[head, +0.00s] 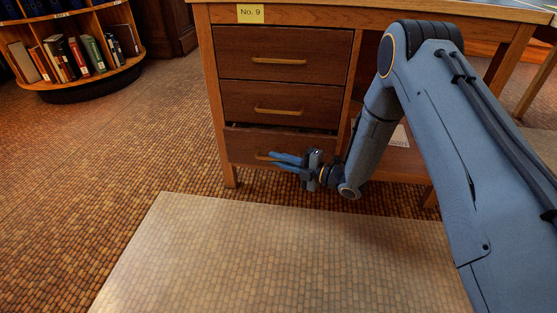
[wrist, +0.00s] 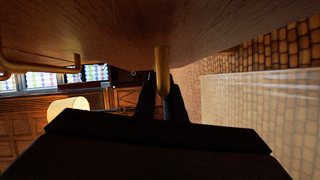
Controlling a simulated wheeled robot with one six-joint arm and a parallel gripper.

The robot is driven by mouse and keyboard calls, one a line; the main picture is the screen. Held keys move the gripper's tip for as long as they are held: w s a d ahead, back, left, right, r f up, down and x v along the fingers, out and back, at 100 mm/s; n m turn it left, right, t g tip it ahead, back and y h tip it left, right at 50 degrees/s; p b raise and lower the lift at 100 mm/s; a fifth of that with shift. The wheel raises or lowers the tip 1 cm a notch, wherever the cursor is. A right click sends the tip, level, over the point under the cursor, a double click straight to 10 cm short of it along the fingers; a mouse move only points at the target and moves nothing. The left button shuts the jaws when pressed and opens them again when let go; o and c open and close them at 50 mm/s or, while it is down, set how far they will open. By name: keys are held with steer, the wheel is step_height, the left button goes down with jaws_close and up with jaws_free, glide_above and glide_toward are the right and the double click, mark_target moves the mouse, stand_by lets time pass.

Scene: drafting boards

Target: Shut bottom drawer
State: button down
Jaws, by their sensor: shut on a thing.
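The brown wooden desk (head: 212,100) has a column of three drawers with pale wooden bar handles. The bottom drawer (head: 245,143) stands a little out, with a dark gap along its top edge. The middle drawer (head: 240,97) and top drawer (head: 240,50) look flush. My gripper (head: 275,159) is at the bottom drawer's front, shut on its handle (wrist: 162,68). In the wrist view the handle runs between the two dark fingers. In the head view the fingers cover most of the handle.
A yellow "No. 9" label (head: 250,13) is on the desk's top edge. A pale floor mat (head: 250,250) lies in front of the desk. A round bookcase (head: 125,75) with several books stands at far left. Tiled floor left of the desk is clear.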

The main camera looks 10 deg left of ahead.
mark_target(281, 151)
steer(key=w+b, duration=0.1)
steer(key=w, duration=0.3)
steer(key=shift+a, duration=0.15)
steer(key=shift+w, duration=0.25)
steer(key=c, duration=1.8)
jaws_free()
steer(key=shift+c, duration=0.2)
steer(key=p+v, duration=0.3)
steer(key=v, duration=0.4)
steer(key=shift+s+d+p, duration=0.15)
steer(key=shift+d+p, duration=0.15)
steer(key=shift+d, duration=0.05)
